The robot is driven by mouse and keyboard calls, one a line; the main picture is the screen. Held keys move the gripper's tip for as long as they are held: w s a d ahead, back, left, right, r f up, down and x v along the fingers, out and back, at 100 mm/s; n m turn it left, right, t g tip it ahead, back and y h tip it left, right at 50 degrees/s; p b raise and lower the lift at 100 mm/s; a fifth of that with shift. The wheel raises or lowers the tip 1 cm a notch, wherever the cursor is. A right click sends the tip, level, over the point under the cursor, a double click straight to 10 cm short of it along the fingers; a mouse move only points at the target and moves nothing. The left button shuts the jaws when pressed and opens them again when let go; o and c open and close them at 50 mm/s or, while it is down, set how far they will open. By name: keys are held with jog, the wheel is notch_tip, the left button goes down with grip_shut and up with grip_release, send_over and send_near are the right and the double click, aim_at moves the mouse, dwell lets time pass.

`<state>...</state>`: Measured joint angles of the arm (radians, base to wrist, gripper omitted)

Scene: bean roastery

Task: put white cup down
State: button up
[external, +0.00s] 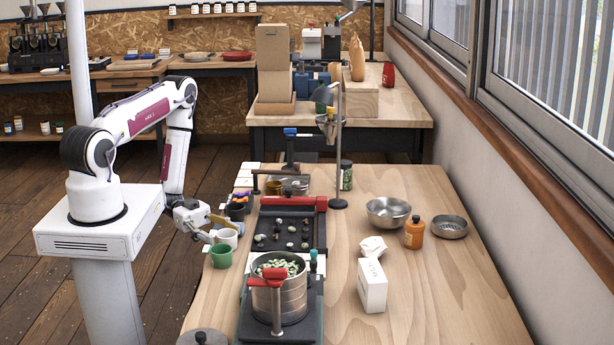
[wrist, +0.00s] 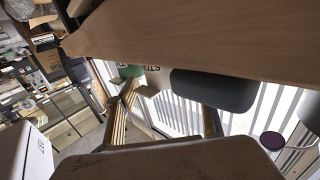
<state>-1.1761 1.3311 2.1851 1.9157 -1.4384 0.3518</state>
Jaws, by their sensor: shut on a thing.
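The white cup (external: 227,238) is upright at the left edge of the wooden table in the external view, just behind the green cup (external: 221,257). My gripper (external: 217,229) is shut on the white cup from the left and partly covers it. Whether the cup's base touches the table cannot be told. In the wrist view large tan and brown surfaces fill the top and bottom, and the white cup cannot be made out for sure there.
A black tray (external: 261,241) with several stones lies right of the cup. A metal pot (external: 290,299) of green beans stands in front. A dark cup (external: 236,211) stands behind. A white box (external: 372,286) stands further right. Bare table (external: 440,290) lies at the right.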

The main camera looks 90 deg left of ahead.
jog(key=shift+r, duration=0.2)
notch_tip(320, 180, up, 10)
jog(key=shift+f, duration=0.2)
dwell(0.6)
dwell(0.9)
jog(key=w+d+g, duration=0.1)
jog(key=w+d, duration=0.4)
jog(key=w, duration=0.3)
jog(key=w+d+r+m+g+h, duration=0.1)
jog(key=w+d, duration=0.3)
jog(key=w, duration=0.5)
jog(key=shift+d+m+h, duration=0.3)
jog(key=shift+d, duration=0.05)
